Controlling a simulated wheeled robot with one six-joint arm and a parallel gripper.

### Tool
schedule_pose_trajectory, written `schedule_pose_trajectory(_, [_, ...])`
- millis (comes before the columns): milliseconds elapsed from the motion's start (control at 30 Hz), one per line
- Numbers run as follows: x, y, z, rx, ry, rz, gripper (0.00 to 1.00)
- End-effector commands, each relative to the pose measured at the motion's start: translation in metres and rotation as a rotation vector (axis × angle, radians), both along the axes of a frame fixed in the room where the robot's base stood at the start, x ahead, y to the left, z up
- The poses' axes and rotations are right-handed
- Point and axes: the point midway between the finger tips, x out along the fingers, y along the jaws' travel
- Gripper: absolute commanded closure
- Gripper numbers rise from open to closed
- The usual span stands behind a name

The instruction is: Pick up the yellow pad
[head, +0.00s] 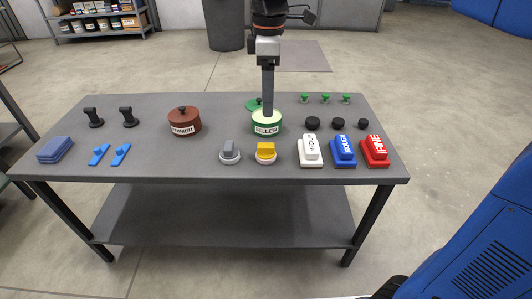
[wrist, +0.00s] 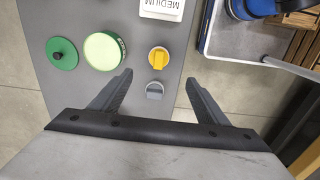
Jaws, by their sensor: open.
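The yellow pad (head: 266,148) sits on a round white base near the table's front edge, right of a similar grey pad (head: 229,148). In the wrist view the yellow pad (wrist: 158,57) lies just beyond the fingertips, with the grey pad (wrist: 154,90) between the fingers. My gripper (head: 267,112) is open and empty. In the head view it hangs in front of the open FILLER tin (head: 267,128), hiding part of it; its exact height is hard to tell. The wrist view shows both fingers of my gripper (wrist: 159,77) spread wide.
White, blue (head: 343,151) and red (head: 374,150) blocks stand right of the yellow pad. Behind are black knobs (head: 338,123) and small green pieces (head: 325,98). A brown PRIMER tin (head: 184,121) stands left. A green lid (wrist: 61,53) lies beside the FILLER tin.

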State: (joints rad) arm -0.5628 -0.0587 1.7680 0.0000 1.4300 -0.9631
Motion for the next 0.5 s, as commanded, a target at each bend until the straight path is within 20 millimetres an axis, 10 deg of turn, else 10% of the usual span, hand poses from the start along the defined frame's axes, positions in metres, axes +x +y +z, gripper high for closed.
schedule_pose_trajectory(500, [0.000, 0.003, -0.074, -0.003, 0.005, 0.011, 0.31])
